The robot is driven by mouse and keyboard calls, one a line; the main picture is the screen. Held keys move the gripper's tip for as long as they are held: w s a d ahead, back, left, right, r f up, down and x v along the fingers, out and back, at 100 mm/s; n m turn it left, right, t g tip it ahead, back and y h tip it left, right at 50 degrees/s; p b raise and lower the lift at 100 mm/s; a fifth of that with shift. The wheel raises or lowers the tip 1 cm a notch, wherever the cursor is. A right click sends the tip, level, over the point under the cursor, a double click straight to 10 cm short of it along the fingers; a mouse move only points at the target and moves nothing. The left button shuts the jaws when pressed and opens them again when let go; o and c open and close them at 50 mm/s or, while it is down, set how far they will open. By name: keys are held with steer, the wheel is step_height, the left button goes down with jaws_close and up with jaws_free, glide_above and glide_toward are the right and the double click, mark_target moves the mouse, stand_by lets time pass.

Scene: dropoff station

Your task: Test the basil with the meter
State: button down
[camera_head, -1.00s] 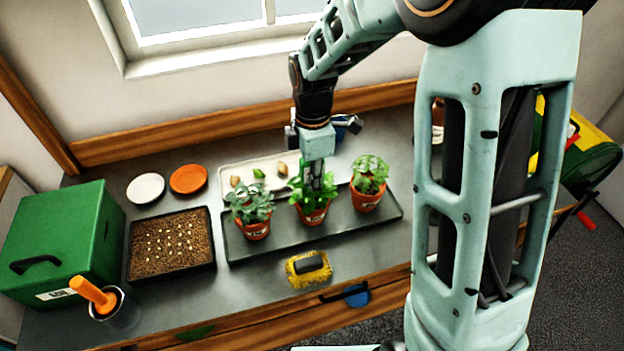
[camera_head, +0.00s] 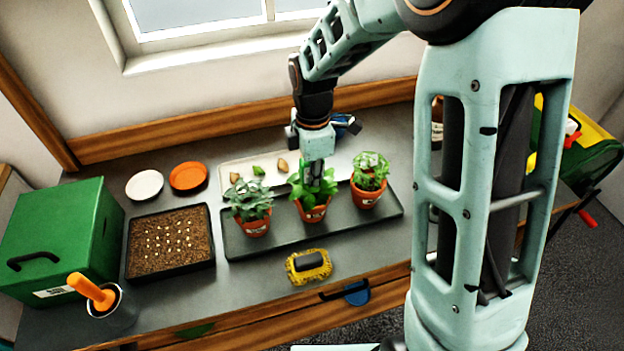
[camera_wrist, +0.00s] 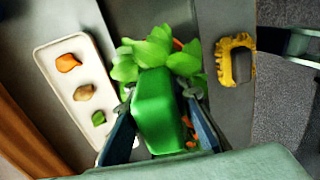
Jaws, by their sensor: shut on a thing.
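My gripper (camera_head: 314,174) points down over the middle potted plant (camera_head: 308,208), with leaves around its fingertips. In the wrist view my gripper (camera_wrist: 160,125) is shut on a green, box-shaped body, which looks like the meter (camera_wrist: 162,112). The bright green leaves (camera_wrist: 150,52) spread just beyond the meter. The meter's lower end is hidden, so I cannot tell whether it is in the soil. The middle plant stands upright in a terracotta pot with a label too small to read. I cannot confirm which plant is the basil.
A greyish plant (camera_head: 251,208) stands left and a rounder-leaved plant (camera_head: 368,180) right, sharing a dark tray (camera_head: 285,240). A white tray (camera_head: 228,172) with small items lies behind. A yellow brush (camera_head: 308,267), seed tray (camera_head: 170,243) and green box (camera_head: 62,235) stand nearby.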

steer(key=shift+f, duration=0.15)
steer(key=shift+f+b, duration=0.35)
steer(key=shift+f, duration=0.1)
stand_by(1.4)
steer(key=c, duration=1.7)
jaws_free()
steer(key=shift+o, duration=0.2)
